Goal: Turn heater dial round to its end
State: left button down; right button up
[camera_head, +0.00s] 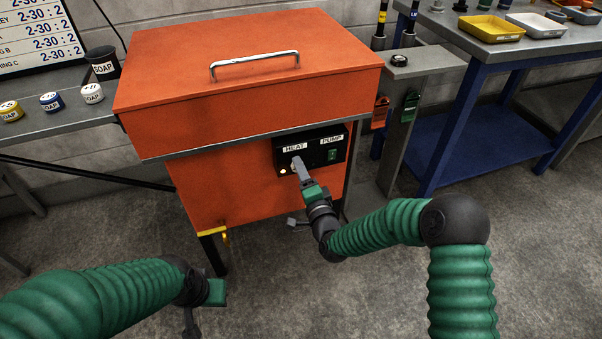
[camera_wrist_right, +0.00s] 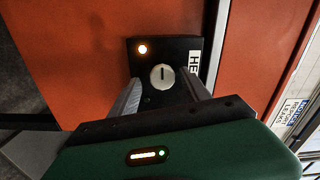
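The heater dial (camera_wrist_right: 163,76) is a pale round knob with a dark slot mark, on the black control panel (camera_head: 311,151) of the orange cabinet. In the head view my right gripper (camera_head: 298,166) reaches the panel just under the HEAT label (camera_head: 295,148) and largely hides the dial. In the right wrist view my right gripper (camera_wrist_right: 162,84) is open, one finger on each side of the dial, with gaps that seem to show. I cannot tell if a finger touches it.
The orange cabinet lid (camera_head: 240,80) with a metal handle overhangs the panel. A green PUMP switch (camera_head: 332,154) sits right of the dial. A grey post (camera_head: 395,150) with hanging tags stands at the right. Soap pots stand on the left shelf (camera_head: 70,120). The floor in front is clear.

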jog(key=shift+s+r, duration=0.1)
jog(key=p+v, duration=0.4)
jog(key=v, duration=1.2)
jog(key=shift+s, duration=0.35)
jog(key=shift+d, duration=0.1)
